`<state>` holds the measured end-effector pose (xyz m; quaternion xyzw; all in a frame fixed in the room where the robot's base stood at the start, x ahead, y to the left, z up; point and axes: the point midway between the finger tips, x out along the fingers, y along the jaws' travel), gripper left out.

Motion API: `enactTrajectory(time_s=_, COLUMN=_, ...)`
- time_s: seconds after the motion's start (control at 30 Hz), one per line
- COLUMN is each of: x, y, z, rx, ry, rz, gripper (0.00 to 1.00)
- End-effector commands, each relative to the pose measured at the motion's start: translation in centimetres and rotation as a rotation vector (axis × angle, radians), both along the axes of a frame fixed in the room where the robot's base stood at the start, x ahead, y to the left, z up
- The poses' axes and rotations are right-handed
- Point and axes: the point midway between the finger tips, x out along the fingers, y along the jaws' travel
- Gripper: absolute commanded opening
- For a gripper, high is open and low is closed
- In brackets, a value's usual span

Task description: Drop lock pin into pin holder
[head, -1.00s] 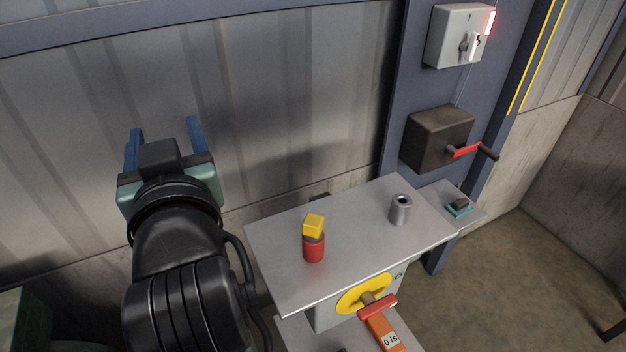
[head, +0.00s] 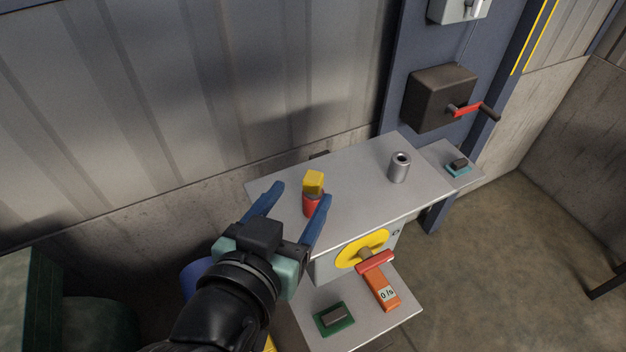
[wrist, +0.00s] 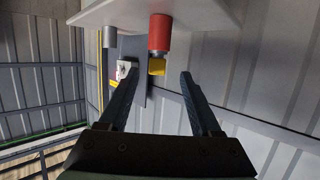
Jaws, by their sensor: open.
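The lock pin, a red cylinder (head: 310,206) with a grey band and a yellow block top (head: 313,182), stands upright on the grey tabletop. The pin holder, a grey tube with an open top (head: 399,168), stands farther right. My gripper (head: 303,192) is open, its two blue fingers pointing at the pin, one on each side in the head view. In the wrist view, the picture is upside down. The red body (wrist: 160,33) and yellow top (wrist: 157,66) lie just past the gap between the fingertips (wrist: 159,72). No contact shows.
The tabletop (head: 355,175) is clear between pin and holder. A dark box with a red-handled crank (head: 440,97) is on the blue post behind.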

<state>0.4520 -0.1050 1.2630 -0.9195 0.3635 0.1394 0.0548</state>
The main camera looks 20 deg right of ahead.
Motion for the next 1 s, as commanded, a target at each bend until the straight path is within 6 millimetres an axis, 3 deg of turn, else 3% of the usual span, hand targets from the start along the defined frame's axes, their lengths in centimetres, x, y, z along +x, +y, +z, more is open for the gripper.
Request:
enactTrajectory(time_s=0.63, x=5.2, y=-5.4, z=-1.8, rx=-0.001, ry=0.001, rz=0.0, gripper=0.65)
enactTrajectory(time_s=0.97, x=5.7, y=-5.9, z=-2.2, rx=0.0, ry=-0.002, rz=0.002, gripper=0.65)
enactTrajectory(time_s=1.0, x=5.7, y=-5.9, z=-2.2, rx=0.0, ry=-0.002, rz=0.002, gripper=0.6)
